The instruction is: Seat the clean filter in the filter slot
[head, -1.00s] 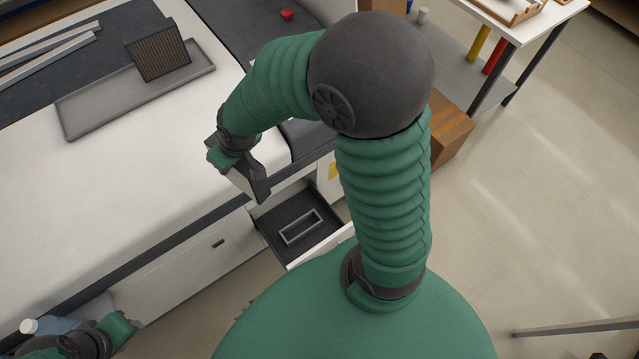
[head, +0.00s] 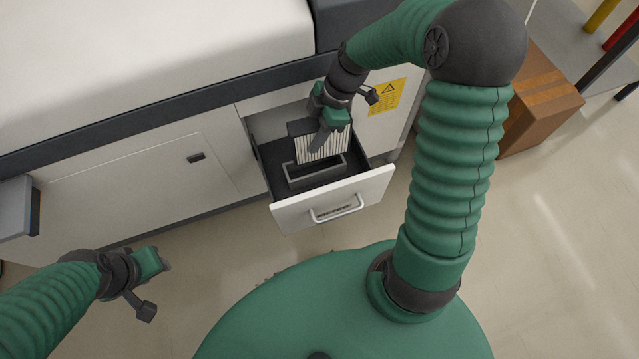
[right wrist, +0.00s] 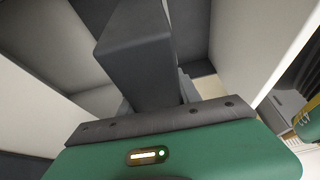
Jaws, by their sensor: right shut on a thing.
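The clean filter (head: 312,148), with pale pleats and a dark rim, is upright in the open drawer's space in the head view. My right gripper (head: 327,128) is shut on its upper part from above. The filter slot (head: 318,180), a grey rectangular frame on the drawer floor, shows just below and in front of the filter. The filter hides the slot's back edge. I cannot tell whether its lower edge is inside the frame or above it. In the right wrist view the filter's dark rim (right wrist: 135,60) fills the middle. My left gripper (head: 148,285) is empty, at lower left.
The drawer (head: 290,213) stands pulled out from the white machine (head: 130,185), its handle facing me. The drawer walls are close around the filter. A grey ledge (head: 15,205) juts out at left. A cardboard box (head: 540,95) stands on the floor at right.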

